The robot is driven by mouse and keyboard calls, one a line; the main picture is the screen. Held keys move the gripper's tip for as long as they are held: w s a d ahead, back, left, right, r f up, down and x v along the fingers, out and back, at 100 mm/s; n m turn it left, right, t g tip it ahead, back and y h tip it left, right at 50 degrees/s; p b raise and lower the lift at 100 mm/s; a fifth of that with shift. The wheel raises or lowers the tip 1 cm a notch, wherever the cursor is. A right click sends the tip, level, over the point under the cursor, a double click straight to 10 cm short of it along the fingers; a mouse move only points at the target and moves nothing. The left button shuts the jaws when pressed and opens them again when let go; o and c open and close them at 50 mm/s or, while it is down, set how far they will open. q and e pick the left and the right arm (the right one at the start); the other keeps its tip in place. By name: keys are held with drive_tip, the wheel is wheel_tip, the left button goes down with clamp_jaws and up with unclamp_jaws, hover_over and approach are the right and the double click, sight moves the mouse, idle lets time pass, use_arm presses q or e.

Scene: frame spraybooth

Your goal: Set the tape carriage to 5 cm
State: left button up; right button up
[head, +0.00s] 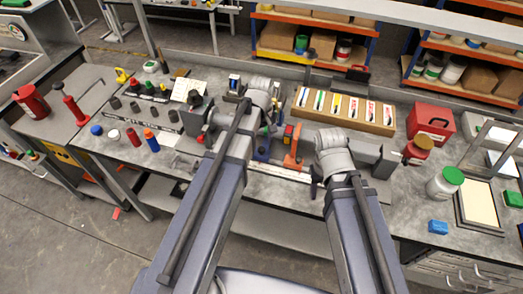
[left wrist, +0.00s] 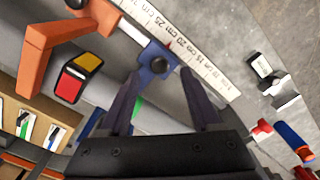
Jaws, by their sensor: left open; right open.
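The blue tape carriage (left wrist: 157,60) with its dark round knob sits on a metal rail beside a white cm scale (left wrist: 185,50) in the left wrist view. It lies alongside the middle of the scale; its exact reading is unclear. In the head view, the blue carriage (head: 262,150) is partly behind my left forearm. My left gripper (left wrist: 161,74) is open, its two dark fingers on either side of the carriage, apparently without gripping it. In the head view my arm mostly hides this gripper. My right gripper (head: 315,184) shows only slightly, open, near the bench front.
An orange bracket (left wrist: 48,45) stands at the rail's left side in the left wrist view, near a block with red and yellow faces (left wrist: 80,78). A wooden swatch box (head: 345,110) stands behind the rail. Bottles and a red box (head: 431,122) crowd the bench's right side.

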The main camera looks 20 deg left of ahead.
sight(261, 149)
use_arm(q)
wheel_tip(261, 149, down, 4)
drive_tip(key=b, duration=0.2)
drive_tip(key=shift+r+b, duration=0.15)
drive_tip(key=shift+b, duration=0.15)
use_arm(e)
wheel_tip(261, 149, down, 4)
drive_tip(key=shift+r, duration=0.15)
use_arm(q)
drive_tip(key=shift+r, duration=0.1)
clamp_jaws()
idle(0.7)
